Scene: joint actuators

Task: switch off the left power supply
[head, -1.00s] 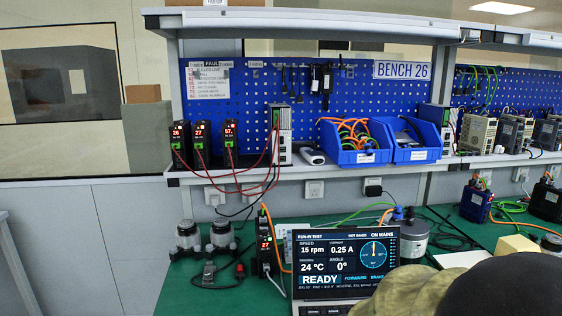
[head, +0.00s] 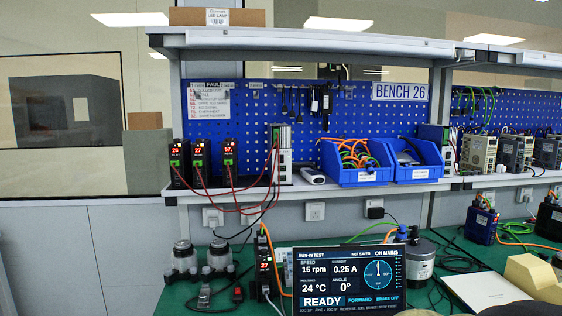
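No unit carries a power supply label that I can read. Three slim black units with red displays stand upright at the left of the shelf: the leftmost unit (head: 179,165), the middle unit (head: 201,163) and the right one (head: 229,160). All three displays are lit. Red leads run from them to the right. A taller grey-white unit (head: 283,155) stands beside them. Another black unit (head: 264,266) with a lit red display stands on the bench below. No switch position can be made out. My gripper is not in view.
A lit monitor (head: 349,281) reading READY stands on the green bench (head: 180,297). Two blue bins (head: 357,177) sit mid-shelf. Wall sockets (head: 315,211) lie under the shelf (head: 330,188). Two round motors (head: 183,259) stand front left.

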